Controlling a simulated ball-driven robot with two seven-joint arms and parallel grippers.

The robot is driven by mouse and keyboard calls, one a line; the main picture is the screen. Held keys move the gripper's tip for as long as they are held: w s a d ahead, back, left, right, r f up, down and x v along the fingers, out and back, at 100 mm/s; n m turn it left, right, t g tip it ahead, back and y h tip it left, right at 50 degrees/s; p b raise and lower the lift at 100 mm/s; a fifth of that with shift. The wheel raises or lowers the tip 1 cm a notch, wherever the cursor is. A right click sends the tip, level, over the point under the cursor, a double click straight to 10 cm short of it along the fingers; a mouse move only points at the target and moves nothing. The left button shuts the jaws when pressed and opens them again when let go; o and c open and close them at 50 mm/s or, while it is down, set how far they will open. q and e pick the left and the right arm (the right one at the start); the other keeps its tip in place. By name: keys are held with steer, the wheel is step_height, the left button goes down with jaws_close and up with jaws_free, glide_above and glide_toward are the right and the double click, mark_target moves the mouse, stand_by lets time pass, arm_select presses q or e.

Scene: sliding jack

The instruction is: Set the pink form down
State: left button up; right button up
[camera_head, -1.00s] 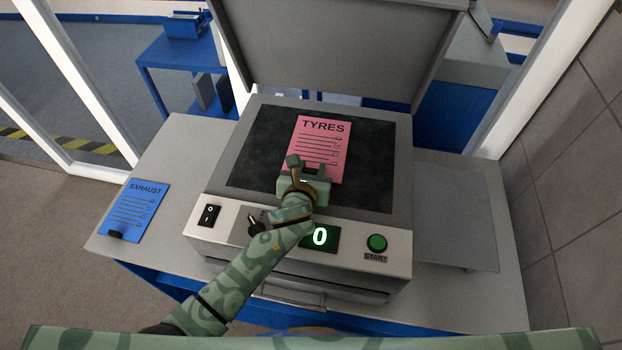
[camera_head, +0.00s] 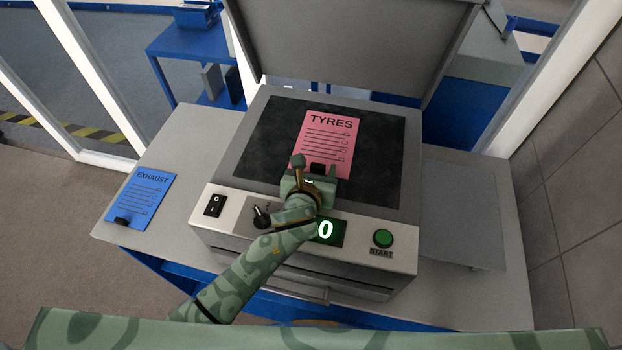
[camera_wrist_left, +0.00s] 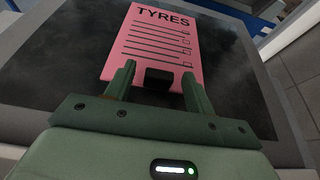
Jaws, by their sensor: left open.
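The pink form (camera_head: 328,138), headed TYRES, lies flat on the dark glass (camera_head: 267,140) of the copier, near its middle. It also shows in the left wrist view (camera_wrist_left: 150,42), with a small black tab or clip (camera_wrist_left: 158,78) at its near edge. My left gripper (camera_head: 314,180) is at the form's near edge. In the left wrist view its two fingers (camera_wrist_left: 158,86) stand apart on either side of the black tab, not touching it. My right gripper is not in view.
The copier lid (camera_head: 350,45) stands raised behind the glass. A blue EXHAUST form (camera_head: 141,199) lies on the counter at left. The front panel has a black switch (camera_head: 214,205), a knob (camera_head: 262,217), a display reading 0 (camera_head: 325,231) and a green START button (camera_head: 383,238).

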arm_select(q)
steer(key=v, duration=0.9)
steer(key=shift+s+a+r, duration=0.1)
steer(key=shift+s+r, duration=0.05)
steer(key=shift+s, duration=0.2)
